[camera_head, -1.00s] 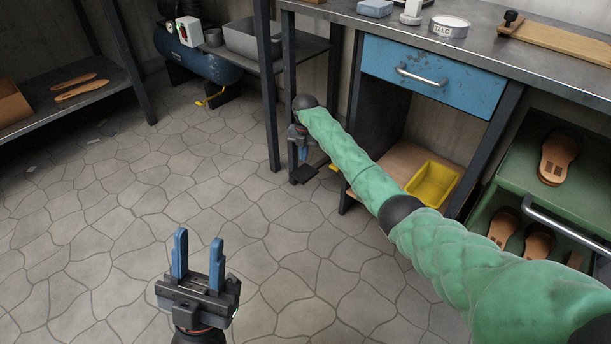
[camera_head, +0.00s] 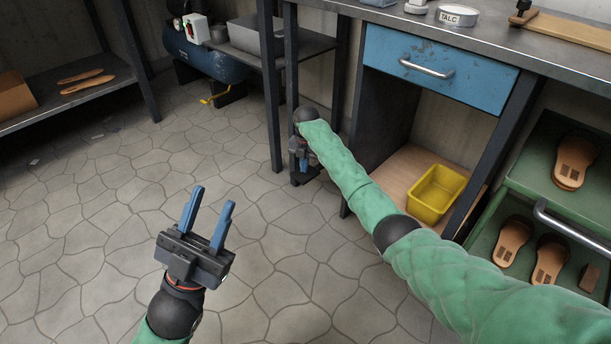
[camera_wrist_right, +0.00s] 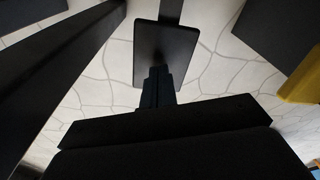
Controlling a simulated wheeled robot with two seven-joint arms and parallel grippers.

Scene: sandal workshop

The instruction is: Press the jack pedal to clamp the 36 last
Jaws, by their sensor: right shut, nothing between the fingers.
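The jack pedal (camera_wrist_right: 165,48) is a flat black plate low over the floor in the right wrist view. My right gripper (camera_wrist_right: 157,72) is shut and empty, its fingertips over the middle to near part of the plate; I cannot tell whether they touch it. In the head view my right gripper (camera_head: 304,168) points down beside the bench leg and hides most of the pedal. My left gripper (camera_head: 214,196) is open and empty above the bare floor. The 36 last is not in view.
A dark bench leg (camera_wrist_right: 60,70) runs close to the left of the pedal. A yellow bin (camera_head: 436,194) sits on the lower shelf under the blue drawer (camera_head: 437,69). A green rack (camera_head: 530,185) with soles stands at the right.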

